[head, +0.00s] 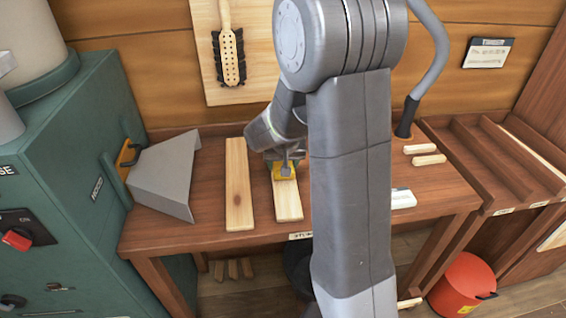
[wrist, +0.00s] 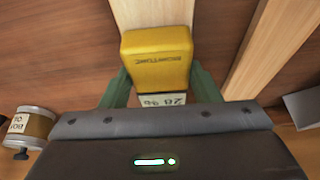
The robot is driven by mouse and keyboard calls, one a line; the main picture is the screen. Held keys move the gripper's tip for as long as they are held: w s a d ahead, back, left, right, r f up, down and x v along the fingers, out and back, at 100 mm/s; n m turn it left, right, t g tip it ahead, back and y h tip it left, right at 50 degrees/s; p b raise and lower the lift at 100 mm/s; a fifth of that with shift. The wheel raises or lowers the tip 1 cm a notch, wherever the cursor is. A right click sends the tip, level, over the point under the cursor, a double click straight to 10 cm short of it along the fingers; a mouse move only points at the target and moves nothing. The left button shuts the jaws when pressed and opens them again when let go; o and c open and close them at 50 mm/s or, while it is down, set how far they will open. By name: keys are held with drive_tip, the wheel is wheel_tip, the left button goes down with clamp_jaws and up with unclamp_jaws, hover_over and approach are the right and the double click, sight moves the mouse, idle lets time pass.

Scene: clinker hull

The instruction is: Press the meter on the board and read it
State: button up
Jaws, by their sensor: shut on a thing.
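The yellow meter (wrist: 157,58) is between the green fingers of my gripper (wrist: 156,80), which is shut on it. In the wrist view its small display (wrist: 162,100) appears upside down and partly cut off by my gripper. It seems to show 20 %, but the digits are small. The meter lies over a pale wooden board (wrist: 150,12); I cannot tell whether it is pressed against it. In the head view the meter (head: 284,171) sits at the far part of the right-hand board (head: 288,205), with my gripper (head: 285,163) above, partly hidden by my arm.
A second pale board (head: 238,185) lies to the left on the brown bench (head: 190,232). A grey metal hood (head: 166,172) stands further left beside a green machine (head: 60,170). A labelled can (wrist: 30,125) shows at left in the wrist view. A red bucket (head: 463,285) stands lower right.

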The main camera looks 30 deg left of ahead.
drive_tip(key=shift+s+d, duration=0.1)
wheel_tip(320, 180, up, 8)
drive_tip(key=p, duration=0.5)
idle(0.9)
